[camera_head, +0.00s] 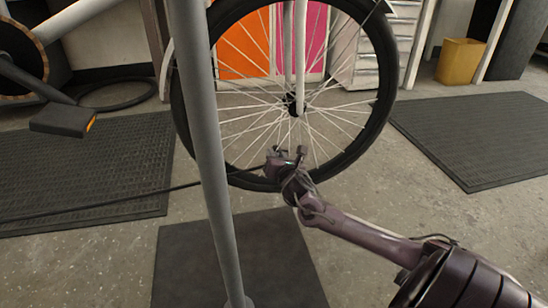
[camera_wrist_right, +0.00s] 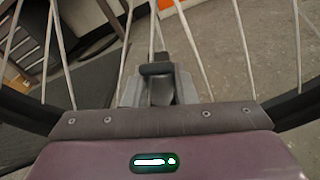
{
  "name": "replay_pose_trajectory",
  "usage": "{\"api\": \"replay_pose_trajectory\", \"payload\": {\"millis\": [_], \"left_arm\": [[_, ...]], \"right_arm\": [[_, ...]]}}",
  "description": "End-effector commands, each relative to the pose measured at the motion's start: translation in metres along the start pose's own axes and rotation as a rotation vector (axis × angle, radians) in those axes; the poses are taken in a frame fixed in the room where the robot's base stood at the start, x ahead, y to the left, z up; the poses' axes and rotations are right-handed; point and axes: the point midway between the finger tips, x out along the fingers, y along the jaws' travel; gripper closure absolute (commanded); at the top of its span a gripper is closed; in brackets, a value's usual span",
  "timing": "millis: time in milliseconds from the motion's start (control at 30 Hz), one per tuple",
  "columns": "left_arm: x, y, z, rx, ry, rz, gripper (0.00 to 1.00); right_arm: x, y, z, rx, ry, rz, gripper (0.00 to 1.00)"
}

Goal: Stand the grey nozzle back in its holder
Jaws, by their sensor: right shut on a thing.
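My right gripper (camera_head: 285,160) is in front of the lower part of the bicycle wheel in the head view. It is shut on a small dark grey piece, which I take to be the grey nozzle (camera_wrist_right: 157,71), seen between the fingers in the wrist view. A thin black hose (camera_head: 110,202) runs from the left edge, behind the grey post, to my right gripper. Most of the nozzle is hidden by the fingers. I cannot make out the nozzle's holder in either view. My left gripper is not in view.
The spoked bicycle wheel (camera_head: 383,105) stands close behind my right gripper. A grey post (camera_head: 205,130) rises left of it from a dark base plate (camera_head: 275,265). Black mats lie left (camera_head: 100,165) and right (camera_head: 480,135). A yellow bin (camera_head: 460,61) stands at the back right.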

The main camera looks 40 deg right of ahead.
Motion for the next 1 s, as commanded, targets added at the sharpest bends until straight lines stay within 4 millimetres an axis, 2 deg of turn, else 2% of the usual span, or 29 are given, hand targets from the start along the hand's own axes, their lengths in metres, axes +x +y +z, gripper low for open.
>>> {"api": "replay_pose_trajectory", "payload": {"millis": [233,267,433,833,1000], "left_arm": [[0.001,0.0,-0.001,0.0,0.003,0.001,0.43],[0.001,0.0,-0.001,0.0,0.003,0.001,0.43],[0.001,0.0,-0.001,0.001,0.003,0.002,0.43],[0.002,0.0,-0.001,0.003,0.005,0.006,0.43],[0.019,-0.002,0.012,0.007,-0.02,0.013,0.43]], "right_arm": [[0.0,0.0,0.001,0.0,-0.001,0.0,0.95],[0.0,0.0,0.001,0.0,-0.001,0.0,0.73],[0.0,0.0,0.001,0.001,0.0,0.0,0.51],[-0.002,0.0,0.001,-0.001,0.003,0.0,0.5],[-0.032,0.001,0.004,-0.003,0.006,0.0,0.5]]}}
